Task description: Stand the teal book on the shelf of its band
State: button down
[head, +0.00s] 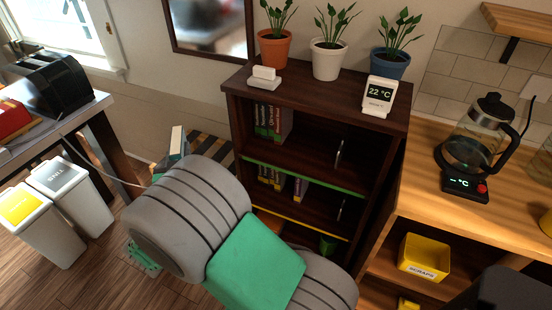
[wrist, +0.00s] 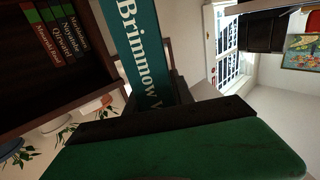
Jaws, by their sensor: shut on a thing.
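The teal book (wrist: 138,45) is in my gripper (wrist: 165,118), with white lettering reading "Brimmow" on its spine in the wrist view. In the head view its upper end (head: 177,141) shows just left of the shelf unit, and my arm hides the rest of it and most of the gripper. The dark wooden shelf unit (head: 385,175) has a green band (head: 300,178) along one shelf edge and a yellow band (head: 290,223) along a lower one. The book is outside the unit.
Three potted plants (head: 328,60), a thermometer display (head: 379,97) and a counter with a kettle (head: 478,140) are nearby.

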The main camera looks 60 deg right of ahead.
jog(key=s+d+f+m+g+h+b, duration=0.25)
jog(key=s+d+m+g, duration=0.2)
jog(key=s+d, duration=0.7)
jog(key=s+d+f+m+g+h+b, duration=0.1)
jog(key=s+d+m+g+h+b, duration=0.15)
jog(key=s+d+g, duration=0.85)
jog(key=w+d+f+t+p, duration=0.1)
jog(key=w+d+f+t, duration=0.1)
jog(key=d, duration=0.8)
jog(key=w+d+f+t+p, duration=0.1)
jog(key=w+d+t+p, duration=0.1)
jog(key=d, duration=0.9)
jog(key=shift+w+d+f+t, duration=0.2)
jog(key=shift+w+f+t, duration=0.2)
jog(key=shift+w+t, duration=0.25)
jog(key=shift+f, duration=0.1)
jog(key=shift+f, duration=0.1)
jog(key=c, duration=1.1)
grip_release()
